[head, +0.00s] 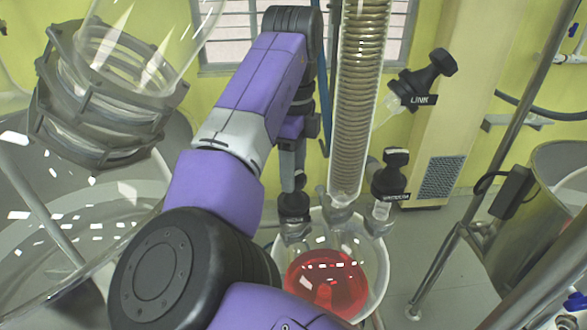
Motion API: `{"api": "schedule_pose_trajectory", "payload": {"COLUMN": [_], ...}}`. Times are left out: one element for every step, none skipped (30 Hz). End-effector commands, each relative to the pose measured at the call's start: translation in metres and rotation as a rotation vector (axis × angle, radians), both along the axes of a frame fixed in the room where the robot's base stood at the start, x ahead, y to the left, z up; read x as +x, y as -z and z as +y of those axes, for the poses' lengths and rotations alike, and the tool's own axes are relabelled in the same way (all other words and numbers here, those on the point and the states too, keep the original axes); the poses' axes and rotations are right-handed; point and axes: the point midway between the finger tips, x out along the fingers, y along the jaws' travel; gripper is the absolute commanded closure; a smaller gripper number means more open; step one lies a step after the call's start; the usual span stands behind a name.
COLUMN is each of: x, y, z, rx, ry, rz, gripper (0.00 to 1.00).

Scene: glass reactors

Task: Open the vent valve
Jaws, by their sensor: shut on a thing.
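My purple arm reaches down to a black valve knob (294,203) on the left neck of a round glass flask holding red liquid (326,280). My gripper (292,187) is shut on this knob from above. The label below the knob is too small to read, so I cannot confirm that it is the vent valve. The jaws and my arm hide part of the knob, and how far it is turned does not show clearly.
A coiled glass condenser (360,90) stands right of my gripper. A black valve marked VACUUM (391,172) and another marked LINK (423,80) are farther right. A large glass vessel with a black clamp ring (95,130) is at left. A metal frame pole (490,140) stands at right.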

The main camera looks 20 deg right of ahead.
Motion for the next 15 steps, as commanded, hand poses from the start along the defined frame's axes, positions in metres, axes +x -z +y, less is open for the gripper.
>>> {"api": "schedule_pose_trajectory", "payload": {"x": [0.0001,0.0001,0.0,-0.0001,0.0,0.0,0.0,0.0,0.0,0.0,-0.0001,-0.0001,0.0,-0.0001,-0.0001], "y": [-0.0003,-0.0003,-0.0003,-0.0003,-0.0003,-0.0003,-0.0003,-0.0004,-0.0004,-0.0004,-0.0004,-0.0004,-0.0005,-0.0005,-0.0005], "z": [0.0001,0.0002,0.0003,0.0004,0.0004,0.0004,0.0004,0.0004,0.0004,0.0004,0.0005,0.0005,0.0004,0.0005,0.0005], "rx": [0.0,0.001,0.001,0.001,0.001,0.001,0.001,0.001,0.001,0.001,0.001,0.001,0.001,0.002,0.002], "ry": [-0.045,-0.073,-0.111,-0.139,-0.168,-0.206,-0.234,-0.263,-0.301,-0.329,-0.358,-0.396,-0.424,-0.453,-0.491], "rz": [0.0,-0.001,-0.001,-0.001,-0.001,-0.001,-0.001,-0.001,-0.001,-0.001,-0.001,-0.001,-0.001,-0.001,-0.001], "gripper": [0.96,0.96,0.96,0.96,0.96,0.96,0.96,0.96,0.96,0.96,0.96,0.96,0.96,0.96,0.96]}}
